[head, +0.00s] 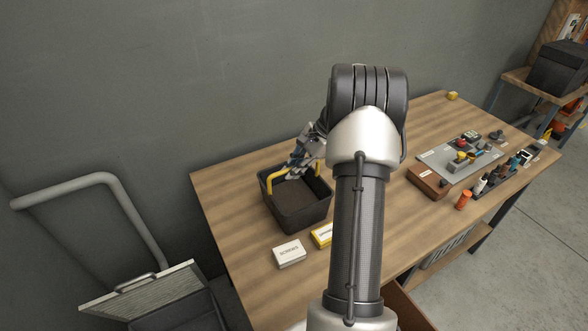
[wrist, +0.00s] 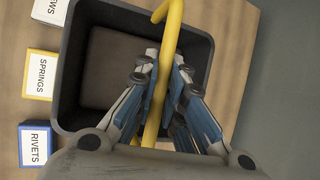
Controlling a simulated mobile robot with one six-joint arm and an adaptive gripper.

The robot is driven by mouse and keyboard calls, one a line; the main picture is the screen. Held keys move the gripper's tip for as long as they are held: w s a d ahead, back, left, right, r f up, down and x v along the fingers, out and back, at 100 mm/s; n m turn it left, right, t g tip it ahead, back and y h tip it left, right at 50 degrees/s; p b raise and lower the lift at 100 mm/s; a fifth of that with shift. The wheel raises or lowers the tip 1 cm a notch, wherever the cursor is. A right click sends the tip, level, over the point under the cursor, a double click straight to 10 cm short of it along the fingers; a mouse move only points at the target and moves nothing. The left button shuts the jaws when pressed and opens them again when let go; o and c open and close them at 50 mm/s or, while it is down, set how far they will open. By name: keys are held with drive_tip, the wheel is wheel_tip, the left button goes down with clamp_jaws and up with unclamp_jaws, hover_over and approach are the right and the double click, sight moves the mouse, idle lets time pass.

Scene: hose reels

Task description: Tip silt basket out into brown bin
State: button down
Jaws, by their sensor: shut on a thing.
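The silt basket appears to be the black, open-topped square tub (head: 281,215) with a yellow handle, on the left part of the workbench. A flat dark brown surface shows inside it. In the wrist view the basket (wrist: 70,75) is seen from above, with its yellow handle (wrist: 172,40) running between my fingers. My gripper (head: 300,160) is shut on that handle, over the basket's far side; it also shows in the wrist view (wrist: 165,90). The basket seems to rest upright on the bench. I cannot make out a brown bin for certain.
Small labelled boxes lie beside the basket: a white one (head: 289,252), a yellow one (head: 321,236) and a blue one (wrist: 36,145). A dark container with a raised slatted lid (head: 145,290) stands lower left. Tools and bottles crowd the bench's right side. A wall (head: 180,80) stands behind.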

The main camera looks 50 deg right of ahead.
drive_tip(key=c, duration=1.7)
unclamp_jaws()
drive_tip(key=shift+o, duration=0.5)
drive_tip(key=p+v, duration=0.3)
drive_tip(key=v, duration=0.9)
drive_tip(key=a+r+g+h+p, duration=0.1)
drive_tip(key=a+r+g+h, duration=0.1)
drive_tip(key=a+r+h, duration=0.35)
drive_tip(key=shift+m, duration=0.4)
drive_tip(key=shift+w+b+x, duration=0.15)
drive_tip(key=shift+b+x, duration=0.6)
drive_tip(key=shift+x, duration=1.9)
drive_tip(key=shift+w+b+x, duration=0.2)
drive_tip(key=shift+b+x, duration=0.5)
drive_tip(key=shift+x, duration=2)
drive_tip(key=shift+w+b+x, duration=0.15)
drive_tip(key=shift+b+x, duration=0.6)
drive_tip(key=shift+x, duration=1.9)
